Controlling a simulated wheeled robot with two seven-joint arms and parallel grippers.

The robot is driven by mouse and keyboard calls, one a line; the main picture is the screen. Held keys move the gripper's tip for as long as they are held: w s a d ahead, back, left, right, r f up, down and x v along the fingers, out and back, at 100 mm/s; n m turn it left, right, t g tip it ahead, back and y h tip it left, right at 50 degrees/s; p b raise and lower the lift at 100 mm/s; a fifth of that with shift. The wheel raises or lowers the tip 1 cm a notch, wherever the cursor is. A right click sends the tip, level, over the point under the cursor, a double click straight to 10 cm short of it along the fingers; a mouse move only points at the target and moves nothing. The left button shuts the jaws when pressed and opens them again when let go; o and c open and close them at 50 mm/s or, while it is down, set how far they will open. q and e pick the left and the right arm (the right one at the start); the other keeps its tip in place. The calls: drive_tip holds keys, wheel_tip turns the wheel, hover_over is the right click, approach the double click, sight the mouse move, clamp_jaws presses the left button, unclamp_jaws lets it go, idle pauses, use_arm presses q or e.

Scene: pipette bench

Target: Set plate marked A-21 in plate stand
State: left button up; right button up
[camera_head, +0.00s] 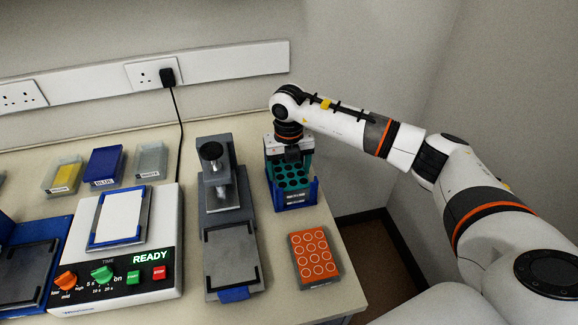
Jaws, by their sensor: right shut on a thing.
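My right gripper (291,155) points down at the back right of the bench, shut on the teal rack with dark round holes (289,183), at its far end. The teal rack is in or right above a blue holder (312,192) with a white label on its front; I cannot tell whether it is fully seated. An orange plate with white rings (314,256) lies flat nearer the front edge. No A-21 marking can be read, and I cannot tell which thing is the plate stand. My left gripper is not in view.
A grey press-like device (228,215) stands left of the blue holder. Further left is a white machine (125,255) with knobs and a READY display. Small yellow (64,175), blue (105,166) and grey (151,161) boxes stand behind it. The bench's right edge is close.

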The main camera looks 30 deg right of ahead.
drive_tip(key=o, duration=1)
drive_tip(key=shift+f, duration=0.1)
drive_tip(key=shift+r, duration=0.25)
wheel_tip(320, 180, up, 12)
drive_tip(key=shift+r+b, duration=0.1)
drive_tip(key=shift+b, duration=1.15)
